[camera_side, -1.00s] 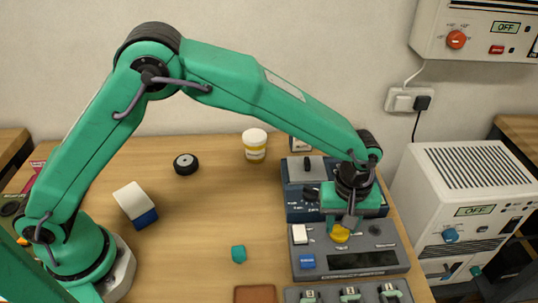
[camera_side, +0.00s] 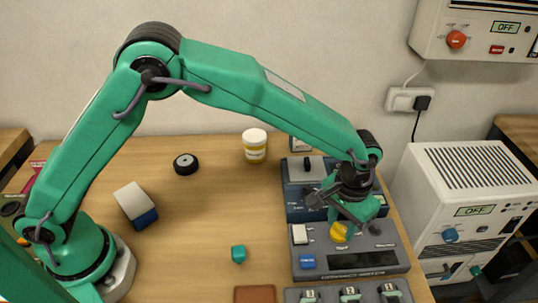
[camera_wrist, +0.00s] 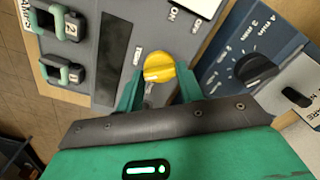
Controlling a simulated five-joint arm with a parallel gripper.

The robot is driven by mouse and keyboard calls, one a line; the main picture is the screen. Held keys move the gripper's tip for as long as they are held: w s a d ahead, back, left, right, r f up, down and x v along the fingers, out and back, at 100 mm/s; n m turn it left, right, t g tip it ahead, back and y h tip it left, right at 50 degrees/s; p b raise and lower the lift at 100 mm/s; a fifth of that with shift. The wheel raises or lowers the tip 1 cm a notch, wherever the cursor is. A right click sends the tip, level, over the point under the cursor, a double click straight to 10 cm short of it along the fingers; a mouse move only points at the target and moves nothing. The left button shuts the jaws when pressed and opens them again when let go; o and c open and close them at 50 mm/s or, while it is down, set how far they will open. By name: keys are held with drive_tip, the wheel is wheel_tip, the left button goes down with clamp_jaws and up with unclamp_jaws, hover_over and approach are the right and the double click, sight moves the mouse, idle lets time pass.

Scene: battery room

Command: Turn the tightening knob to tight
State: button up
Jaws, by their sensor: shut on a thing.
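The yellow knob (camera_side: 339,233) sits on the grey control panel (camera_side: 378,258) at the right of the bench. It also shows in the wrist view (camera_wrist: 158,66), with small markings beside it that are too small to read. My gripper (camera_side: 347,226) is over the panel, pointing down and twisted. In the wrist view my gripper (camera_wrist: 158,88) has one green finger on each side of the knob and is shut on it. The fingers hide parts of the knob's edge.
A white rocker switch (camera_side: 300,234) and a blue button (camera_side: 307,261) are close by on the same panel. A dark blue unit with a black dial (camera_wrist: 256,70) stands right behind it.

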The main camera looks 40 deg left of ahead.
sight(341, 227)
drive_tip(key=m, duration=0.5)
drive_tip(key=shift+m, duration=0.4)
drive_tip(key=shift+r, duration=0.1)
drive_tip(key=o, duration=1)
drive_tip(key=shift+r, duration=3.85)
